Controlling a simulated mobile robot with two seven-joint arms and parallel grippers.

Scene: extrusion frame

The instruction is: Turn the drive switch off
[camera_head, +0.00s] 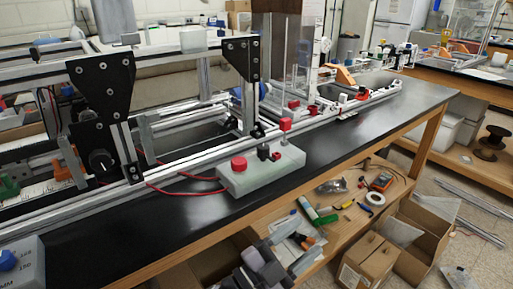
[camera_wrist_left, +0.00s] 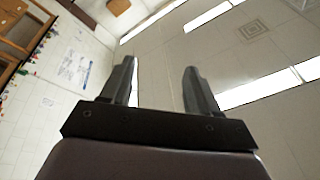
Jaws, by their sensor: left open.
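A pale grey control box (camera_head: 255,174) sits at the front edge of the black bench top. It carries a large red button (camera_head: 239,163) on its left and a small black switch (camera_head: 264,152) farther right. Which way the switch is set is too small to tell. My left gripper (camera_head: 262,256) is low at the bottom middle, below and in front of the box, apart from it. In the left wrist view its two fingers (camera_wrist_left: 160,88) are spread and empty, with ceiling beyond. My right gripper is not in view.
An extrusion frame (camera_head: 190,152) with black plates runs along the bench (camera_head: 350,125) behind the box. Red wires (camera_head: 185,193) lead to the box. A grey box with a blue knob (camera_head: 9,260) stands at lower left. A wooden shelf with tools and cardboard boxes (camera_head: 372,265) are below.

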